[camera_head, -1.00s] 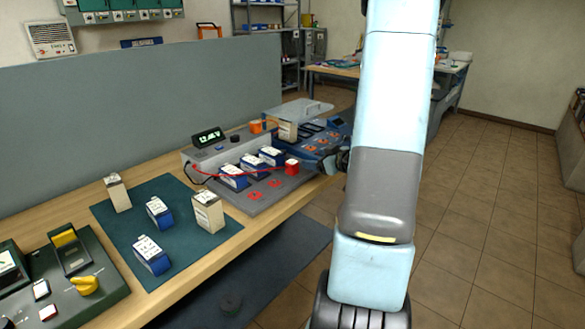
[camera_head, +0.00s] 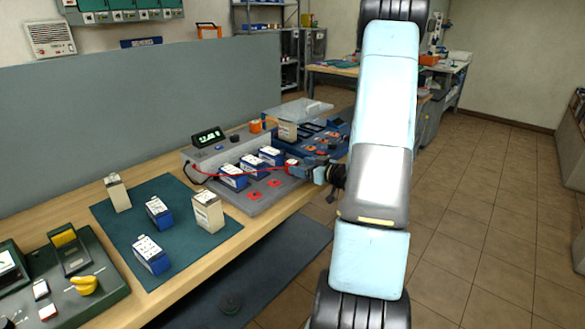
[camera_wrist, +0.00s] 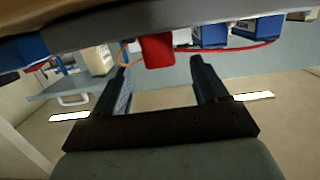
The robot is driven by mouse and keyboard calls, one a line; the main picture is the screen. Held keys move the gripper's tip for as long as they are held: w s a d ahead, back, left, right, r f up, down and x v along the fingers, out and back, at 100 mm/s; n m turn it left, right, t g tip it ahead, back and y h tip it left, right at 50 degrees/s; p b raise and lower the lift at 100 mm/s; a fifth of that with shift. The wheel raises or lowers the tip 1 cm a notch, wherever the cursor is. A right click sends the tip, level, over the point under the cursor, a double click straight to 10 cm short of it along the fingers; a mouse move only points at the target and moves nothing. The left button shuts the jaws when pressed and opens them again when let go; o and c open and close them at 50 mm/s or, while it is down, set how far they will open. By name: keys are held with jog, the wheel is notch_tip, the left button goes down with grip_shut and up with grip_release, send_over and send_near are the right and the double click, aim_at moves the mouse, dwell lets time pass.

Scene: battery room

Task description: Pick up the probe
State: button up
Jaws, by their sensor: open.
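The probe is a small red block (camera_wrist: 157,50) on a red cable (camera_head: 240,172), at the right end of a row of blue-and-white battery cells (camera_head: 252,164) on a grey tester tray (camera_head: 252,205). In the wrist view, my gripper (camera_wrist: 161,66) is open, and the red block shows between and just beyond the fingertips. I cannot tell whether either finger touches it. In the head view, my gripper (camera_head: 303,168) reaches in from the right and hides most of the probe; only a bit of red shows.
A blue tray with a clear lid (camera_head: 298,110) stands just behind my gripper. A small green display (camera_head: 208,137) is at the tester's back. A teal mat (camera_head: 180,245) with several cells lies left, beside a green device (camera_head: 75,290).

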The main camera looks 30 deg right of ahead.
aim_at(296, 165)
jog(key=shift+f+x, duration=0.15)
jog(key=shift+x, duration=1.25)
jog(key=shift+f+x, duration=0.1)
jog(key=shift+x, duration=1.35)
jog(key=c, duration=1.2)
